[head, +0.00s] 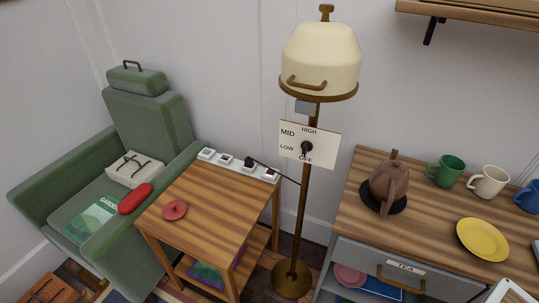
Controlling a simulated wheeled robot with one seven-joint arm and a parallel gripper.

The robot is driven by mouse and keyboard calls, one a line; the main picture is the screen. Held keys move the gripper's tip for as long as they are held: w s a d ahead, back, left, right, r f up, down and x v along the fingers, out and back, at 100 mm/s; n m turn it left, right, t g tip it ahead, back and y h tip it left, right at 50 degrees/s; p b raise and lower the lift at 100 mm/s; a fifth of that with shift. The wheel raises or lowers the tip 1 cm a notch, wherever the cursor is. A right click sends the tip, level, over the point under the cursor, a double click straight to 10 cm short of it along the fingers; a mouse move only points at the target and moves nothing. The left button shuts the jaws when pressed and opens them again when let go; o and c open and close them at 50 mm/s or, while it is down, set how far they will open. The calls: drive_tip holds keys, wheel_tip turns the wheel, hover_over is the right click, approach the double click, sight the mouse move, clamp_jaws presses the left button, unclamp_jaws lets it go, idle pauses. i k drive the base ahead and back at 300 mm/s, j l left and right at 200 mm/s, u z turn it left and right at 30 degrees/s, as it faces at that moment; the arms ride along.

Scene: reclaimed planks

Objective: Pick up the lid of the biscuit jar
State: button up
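A flat round red piece (175,210) with a small darker centre lies on the wooden side table (215,230), near its left edge. It looks like a lid, but I cannot tell whether it belongs to the biscuit jar. I see no thing that is clearly a biscuit jar. My gripper is not in view.
A green armchair (148,112) holds a red case (135,198), a book and a cloth bundle. A lamp (320,60) with a dial sign stands between the side table and a cabinet (340,232) with a teapot (388,185), mugs and a yellow plate (482,240). A socket strip (235,165) edges the table's back.

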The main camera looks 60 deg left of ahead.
sight(173, 211)
drive_tip(key=u, duration=3.1)
drive_tip(key=z, duration=2.6)
drive_tip(key=u, duration=0.6)
drive_tip(key=j+u, duration=0.65)
drive_tip(key=u, duration=0.2)
drive_tip(key=j+u, duration=0.4)
drive_tip(key=i+j, duration=0.1)
drive_tip(key=j, duration=0.2)
drive_tip(key=i+j, duration=0.1)
drive_tip(key=j, duration=0.2)
drive_tip(key=i+j, duration=0.1)
drive_tip(key=j, duration=0.2)
